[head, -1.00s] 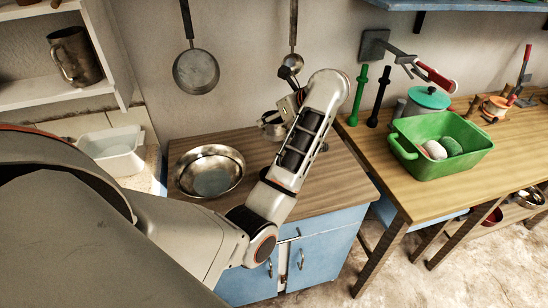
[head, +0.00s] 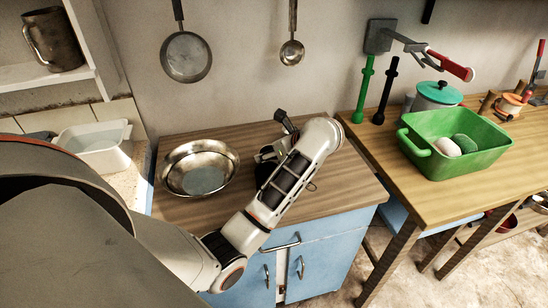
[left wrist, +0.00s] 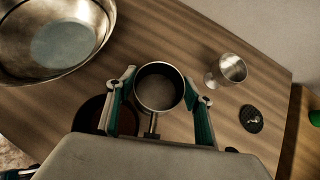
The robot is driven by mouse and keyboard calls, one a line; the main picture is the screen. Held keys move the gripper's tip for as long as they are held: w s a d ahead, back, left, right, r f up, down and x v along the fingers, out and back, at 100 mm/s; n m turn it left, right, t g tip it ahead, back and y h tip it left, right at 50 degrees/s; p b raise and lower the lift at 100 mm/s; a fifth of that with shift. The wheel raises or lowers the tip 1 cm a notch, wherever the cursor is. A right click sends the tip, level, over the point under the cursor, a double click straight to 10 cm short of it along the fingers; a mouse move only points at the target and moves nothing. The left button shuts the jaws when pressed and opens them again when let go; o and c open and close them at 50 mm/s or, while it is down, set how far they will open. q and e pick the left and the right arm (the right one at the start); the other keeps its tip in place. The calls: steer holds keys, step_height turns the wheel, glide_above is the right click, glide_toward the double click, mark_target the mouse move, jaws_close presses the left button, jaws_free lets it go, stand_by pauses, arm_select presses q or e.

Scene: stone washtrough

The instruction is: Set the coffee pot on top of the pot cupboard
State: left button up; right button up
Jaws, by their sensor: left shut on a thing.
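The coffee pot, a small round metal vessel with a dark inside (left wrist: 158,92), sits between the fingers of my left gripper (left wrist: 160,80) in the left wrist view. Its handle points toward the gripper's palm. The gripper is shut on it. In the head view my left gripper (head: 268,155) is over the wooden top of the blue pot cupboard (head: 345,188), and my arm mostly hides the pot. The wooden top also shows in the left wrist view (left wrist: 190,30). I cannot tell whether the pot touches the top. My right gripper is not in view.
A wide metal bowl (head: 199,168) stands left of the gripper on the cupboard. A metal goblet (left wrist: 228,70), a black disc (left wrist: 251,118) and a dark round vessel (left wrist: 106,116) are close by. A green tub (head: 455,145) is on the right table. A pan (head: 186,58) hangs behind.

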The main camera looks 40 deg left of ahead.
arm_select(q)
steer(key=shift+f, duration=0.45)
steer(key=shift+r, duration=0.2)
steer(key=shift+d+f+b, duration=0.1)
steer(key=shift+f+b, duration=0.25)
steer(key=shift+f, duration=0.15)
steer(key=o, duration=1.4)
steer(key=shift+s, duration=0.1)
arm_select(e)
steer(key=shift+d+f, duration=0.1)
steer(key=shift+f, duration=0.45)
